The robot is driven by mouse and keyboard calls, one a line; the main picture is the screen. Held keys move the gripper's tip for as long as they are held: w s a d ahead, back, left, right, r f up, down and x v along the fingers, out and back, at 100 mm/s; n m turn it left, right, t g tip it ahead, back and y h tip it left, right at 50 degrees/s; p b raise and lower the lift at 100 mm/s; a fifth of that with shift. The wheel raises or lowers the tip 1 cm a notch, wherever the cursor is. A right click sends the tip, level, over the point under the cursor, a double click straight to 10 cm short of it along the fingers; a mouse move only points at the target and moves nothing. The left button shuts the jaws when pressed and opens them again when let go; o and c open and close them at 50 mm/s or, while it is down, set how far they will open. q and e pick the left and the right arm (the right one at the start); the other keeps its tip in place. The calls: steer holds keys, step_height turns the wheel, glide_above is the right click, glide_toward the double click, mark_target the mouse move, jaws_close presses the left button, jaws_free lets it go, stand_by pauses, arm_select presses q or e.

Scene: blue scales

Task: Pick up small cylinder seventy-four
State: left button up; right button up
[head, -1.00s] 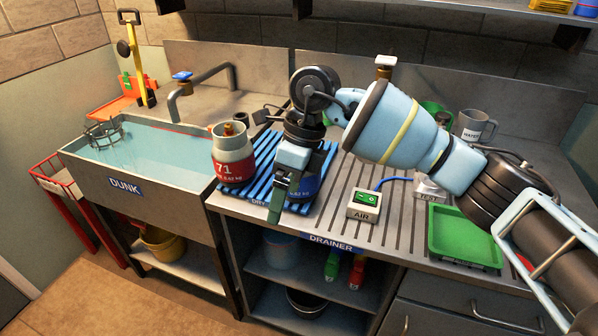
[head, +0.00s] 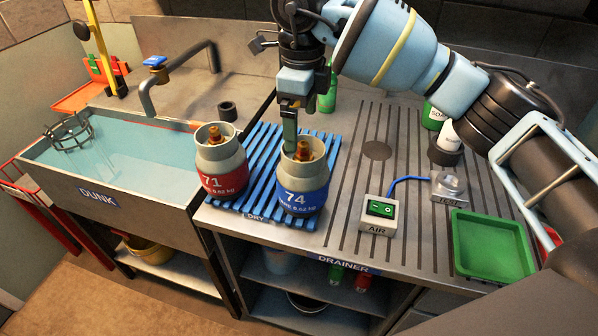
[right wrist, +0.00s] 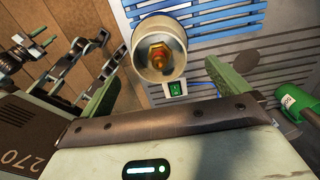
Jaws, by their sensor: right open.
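Small cylinder 74 (head: 303,192), grey with a blue band and a brass valve inside its open collar, stands upright on the blue slatted rack (head: 262,160). My right gripper (head: 290,140) is open and points down at the top of this cylinder, one green finger overlapping its far collar. I cannot tell whether it touches. In the right wrist view a round collar with a brass valve, apparently cylinder 74 (right wrist: 159,60), lies ahead between the spread fingers (right wrist: 165,68). Cylinder 71 (head: 221,172), with a red band, stands upright to its left.
The water-filled DUNK basin (head: 125,150) is at the left. The AIR switch box (head: 380,212), TEST fitting (head: 448,188) and green tray (head: 490,245) are to the right on the drainer. Bottles stand behind. The grooved drainer between rack and tray is partly clear.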

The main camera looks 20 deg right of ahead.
mark_target(303, 143)
steer(key=shift+s+f, duration=0.1)
steer(key=shift+s, duration=0.25)
steer(key=shift+s+f, duration=0.15)
steer(key=shift+f, duration=0.65)
steer(key=shift+w+f, duration=0.2)
steer(key=shift+f, duration=0.7)
step_height(303, 143, down, 4)
steer(key=shift+d+f+p, duration=0.1)
steer(key=shift+p, duration=0.25)
arm_select(q)
steer(key=shift+r, duration=0.45)
